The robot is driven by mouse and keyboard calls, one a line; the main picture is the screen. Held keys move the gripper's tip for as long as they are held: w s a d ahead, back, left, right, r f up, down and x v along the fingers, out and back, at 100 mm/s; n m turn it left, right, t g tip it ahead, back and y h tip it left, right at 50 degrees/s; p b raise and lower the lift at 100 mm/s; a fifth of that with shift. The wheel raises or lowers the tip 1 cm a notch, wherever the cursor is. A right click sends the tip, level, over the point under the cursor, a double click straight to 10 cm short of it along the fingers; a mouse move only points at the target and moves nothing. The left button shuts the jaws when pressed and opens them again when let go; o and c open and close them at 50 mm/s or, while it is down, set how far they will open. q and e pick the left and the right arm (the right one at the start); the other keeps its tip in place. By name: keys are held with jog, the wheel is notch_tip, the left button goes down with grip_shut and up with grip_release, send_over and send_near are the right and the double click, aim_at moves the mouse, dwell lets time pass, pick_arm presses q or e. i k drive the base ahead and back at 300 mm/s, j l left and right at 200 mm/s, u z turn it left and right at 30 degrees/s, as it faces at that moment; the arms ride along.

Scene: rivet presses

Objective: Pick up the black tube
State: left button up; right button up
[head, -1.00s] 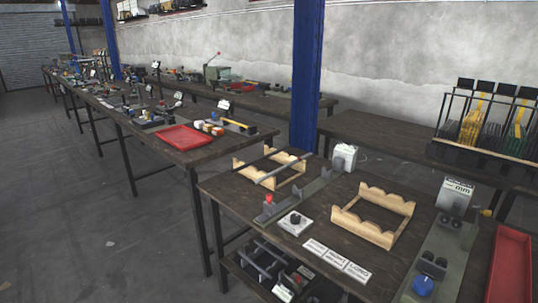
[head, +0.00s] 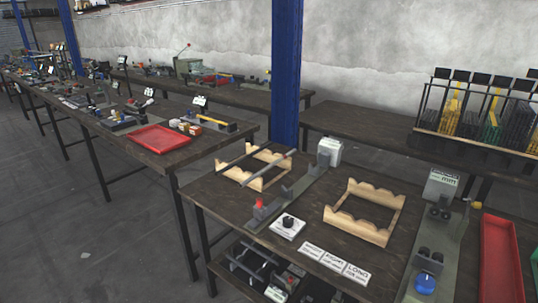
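A wooden rack with notched rails (head: 272,153) stands on the near table, left of centre in the head view. A grey tube (head: 268,168) lies slanted across it. A thinner, darker rod (head: 232,160) shows at the rack's left side and may be the black tube; its colour and exact support are hard to tell at this size. A second notched wooden rack (head: 352,226) to the right is empty. Neither of my grippers shows in this view.
The near table (head: 215,200) also holds a grey rail fixture with a red knob (head: 258,204), a white dial box (head: 288,227), length labels (head: 335,262) and a red tray (head: 500,260). A blue post (head: 286,75) rises behind it. Grey floor (head: 110,240) is open at left.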

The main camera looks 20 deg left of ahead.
aim_at(226, 168)
jog(key=i+j+z, duration=0.2)
jog(key=j, duration=0.25)
jog(key=j+z, duration=0.2)
jog(key=j, duration=0.25)
jog(key=j+z, duration=0.2)
jog(key=j, duration=1.75)
